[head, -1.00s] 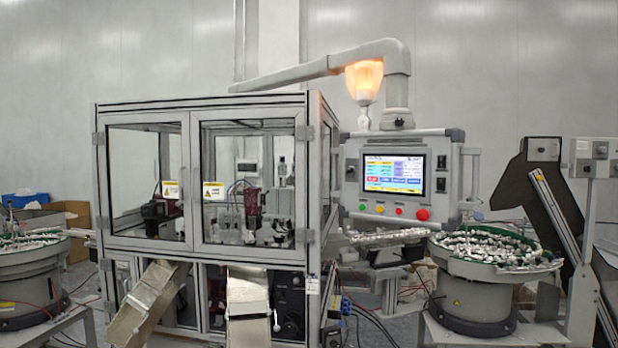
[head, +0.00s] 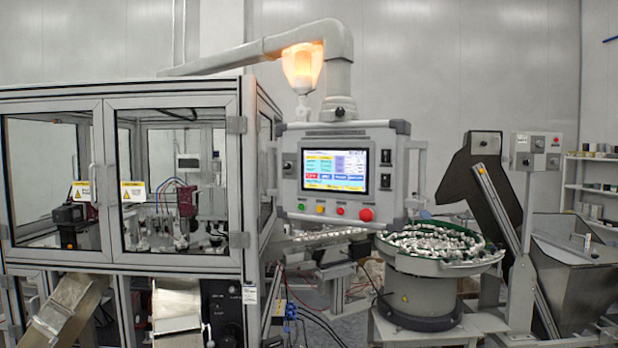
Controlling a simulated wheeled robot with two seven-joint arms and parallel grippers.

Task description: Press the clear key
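A control panel (head: 340,208) hangs from an overhead arm right of the centre in the head view. Its lit touch screen (head: 336,170) shows coloured fields and a row of red and blue keys, too small to read, so I cannot tell which is the clear key. Below the screen sit a green button (head: 301,205), a yellow button (head: 320,208), a red button (head: 340,210) and a larger red mushroom button (head: 366,214). Neither of my grippers is in view.
A glass-doored machine cabinet (head: 247,200) stands at the left, with metal chutes (head: 66,308) below. A bowl feeder (head: 418,290) full of small parts stands below and right of the panel. A steel hopper (head: 575,265) and shelves (head: 597,185) are further right.

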